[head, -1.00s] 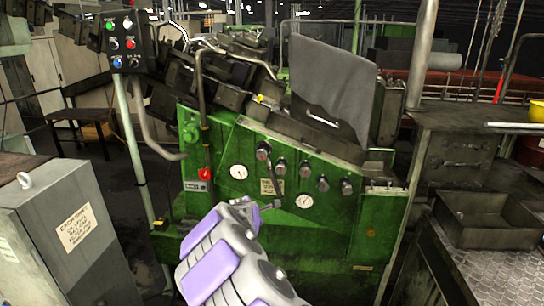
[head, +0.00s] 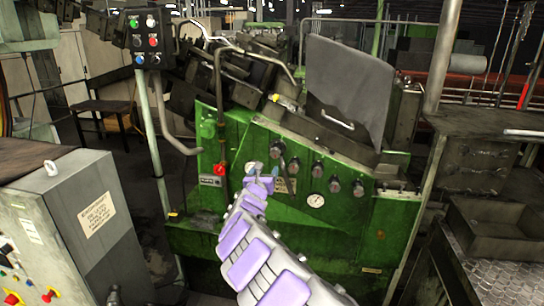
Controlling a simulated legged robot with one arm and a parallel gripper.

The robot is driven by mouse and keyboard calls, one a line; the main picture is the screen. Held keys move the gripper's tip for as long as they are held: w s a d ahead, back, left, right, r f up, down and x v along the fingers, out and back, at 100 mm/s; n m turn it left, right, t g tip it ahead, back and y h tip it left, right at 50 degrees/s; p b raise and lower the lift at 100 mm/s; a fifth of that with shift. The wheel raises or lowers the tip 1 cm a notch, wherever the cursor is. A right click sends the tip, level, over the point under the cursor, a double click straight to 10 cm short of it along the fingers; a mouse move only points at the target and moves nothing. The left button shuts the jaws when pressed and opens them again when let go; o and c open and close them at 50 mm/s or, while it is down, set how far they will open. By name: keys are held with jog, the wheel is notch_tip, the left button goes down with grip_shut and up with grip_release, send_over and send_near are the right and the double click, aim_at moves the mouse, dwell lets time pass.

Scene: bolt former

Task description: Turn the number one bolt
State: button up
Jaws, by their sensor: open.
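The green bolt former (head: 375,225) stands ahead with a row of several dark round bolts or knobs on its sloped front panel. The leftmost one (head: 278,149) is at the upper left of the row, and another (head: 294,166) is just right of it. No number is readable, so I cannot tell which is number one. My gripper (head: 264,170) is open and empty, just below and left of the leftmost bolt. It appears apart from the bolt, but the depth gap is unclear. My purple and grey arm covers part of the lower panel.
A white gauge (head: 316,200) sits below the row, and a red knob (head: 220,169) is at the panel's left. A button box (head: 152,42) stands on a post at upper left. A grey cabinet (head: 85,225) is at left, a metal tray (head: 490,225) at right.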

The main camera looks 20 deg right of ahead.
send_near(274, 155)
jog(key=d, duration=0.2)
jog(key=x, duration=0.2)
jog(key=p+x, duration=0.1)
jog(key=x, duration=0.2)
jog(key=a+p+x, duration=0.1)
jog(key=x, duration=0.2)
jog(key=shift+w+d+f, duration=0.1)
jog(key=shift+w+f, duration=0.05)
jog(key=shift+w, duration=0.9)
